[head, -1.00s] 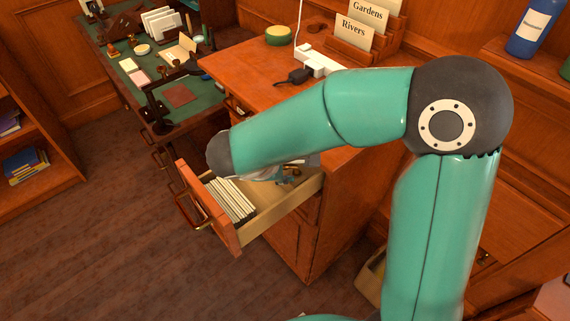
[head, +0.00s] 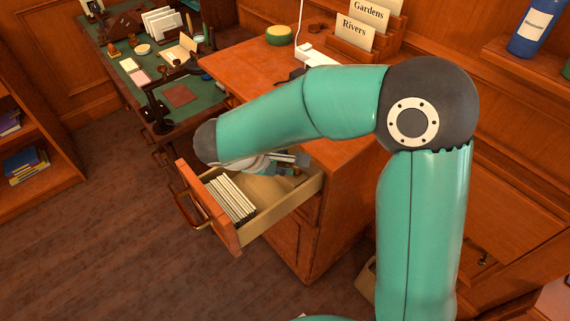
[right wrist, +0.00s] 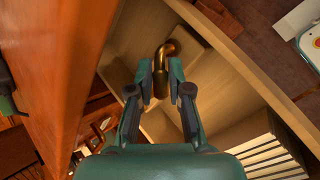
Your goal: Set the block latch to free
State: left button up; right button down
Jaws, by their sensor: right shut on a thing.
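The open drawer (head: 280,217) sticks out below the orange desk top. It also shows in the right wrist view (right wrist: 230,60). A bent brass piece (right wrist: 166,49), which looks like the block latch, lies inside the drawer behind the cards. My right gripper (right wrist: 161,78) is shut on this brass piece, its two fingers on either side of it. In the head view my right gripper (head: 288,158) is low over the drawer's rear part, mostly behind my forearm, so the latch is hidden there. My left gripper is not in view.
A row of upright cards (head: 231,198) fills the front of the drawer. A green-topped desk stands behind.

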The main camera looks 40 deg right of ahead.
jog(key=shift+w+d+m+g+p, duration=0.1)
jog(key=shift+w+m+g+p, duration=0.1)
jog(key=shift+m+g, duration=0.55)
jog(key=shift+w+d+m+g+p, duration=0.2)
jog(key=shift+m+g, duration=0.25)
jog(key=shift+m, duration=0.55)
jog(key=shift+w+d+m+g+p, duration=0.1)
jog(key=shift+w+m+g+p, duration=0.1)
jog(key=shift+m+g, duration=0.55)
jog(key=c, duration=1.1)
grip_release()
jog(key=v, duration=1.2)
jog(key=shift+s+d+r, duration=0.1)
jog(key=shift+s, duration=0.1)
